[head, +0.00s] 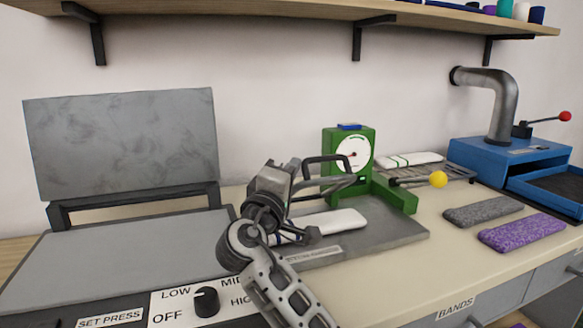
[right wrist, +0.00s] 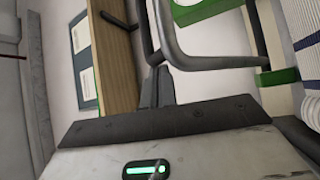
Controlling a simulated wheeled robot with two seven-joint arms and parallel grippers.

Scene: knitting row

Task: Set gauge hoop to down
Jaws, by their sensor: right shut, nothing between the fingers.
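The gauge hoop (head: 325,160) is a dark bent-bar frame on the green gauge stand (head: 364,138), which has a white dial. It reaches out toward the left of the stand, above the grey base plate; its exact angle is hard to tell behind my gripper. My right gripper (head: 295,180) is shut and empty, at the hoop's left end. In the right wrist view the shut fingers (right wrist: 157,78) are close to the dark hoop bars (right wrist: 168,45); I cannot tell whether they touch. My left gripper is not in view.
A white pad (head: 340,221) lies on the base plate under the hoop. A yellow-knobbed lever (head: 438,180) sticks out right of the stand. An open press (head: 125,150) is at left. Grey (head: 484,211) and purple (head: 522,232) bands lie at right, before a blue machine (head: 500,150).

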